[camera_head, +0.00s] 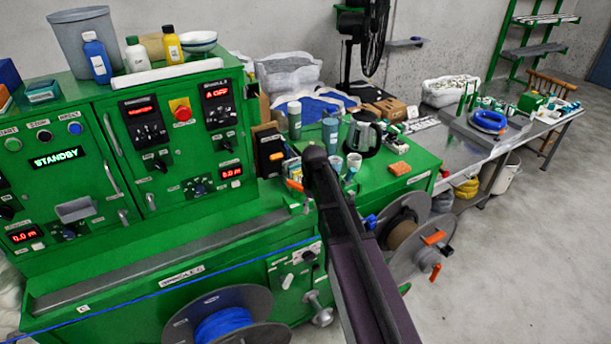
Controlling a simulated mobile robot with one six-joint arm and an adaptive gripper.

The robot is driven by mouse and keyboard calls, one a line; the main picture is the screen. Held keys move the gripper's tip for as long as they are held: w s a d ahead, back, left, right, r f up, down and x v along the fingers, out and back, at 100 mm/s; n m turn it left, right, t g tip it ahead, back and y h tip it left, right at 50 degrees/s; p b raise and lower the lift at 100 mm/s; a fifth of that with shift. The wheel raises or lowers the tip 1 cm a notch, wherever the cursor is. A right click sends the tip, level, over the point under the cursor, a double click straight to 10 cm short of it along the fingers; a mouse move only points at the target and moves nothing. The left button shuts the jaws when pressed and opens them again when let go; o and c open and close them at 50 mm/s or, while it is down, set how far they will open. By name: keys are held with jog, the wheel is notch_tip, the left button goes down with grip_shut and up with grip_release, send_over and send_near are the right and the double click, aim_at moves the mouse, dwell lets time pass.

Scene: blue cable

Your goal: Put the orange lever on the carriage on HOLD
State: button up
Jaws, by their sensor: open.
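Two orange handle-like parts show on the grey round reel at the right end of the green machine: an upper orange part (434,238) and a lower orange part (435,272). I cannot tell whether either is the carriage's lever, and no HOLD mark is readable. Another small orange piece (276,157) shows on a dark box on the machine's top. My dark arm crosses the middle foreground, in front of the machine's front face and part of the reel. My gripper is not visible, and what lies behind the arm is hidden.
The green control cabinet (75,215) stands at left, its display reading STANDBY. A blue cable (150,293) runs across the front above a blue cable spool (222,322). A grey bench (465,150) extends right. Floor at right is clear.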

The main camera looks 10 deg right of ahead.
aim_at(300, 191)
jog(key=w+r+n+p, duration=0.3)
jog(key=w+r+p, duration=0.7)
jog(key=w+r, duration=0.1)
jog(key=shift+w+r+n, duration=0.2)
jog(key=shift+r+n, duration=0.1)
jog(key=shift+r, duration=0.05)
jog(key=shift+f, duration=0.15)
notch_tip(300, 191, down, 14)
jog(key=b, duration=1.3)
jog(key=shift+r, duration=0.25)
jog(key=shift+b, duration=0.3)
grip_shut()
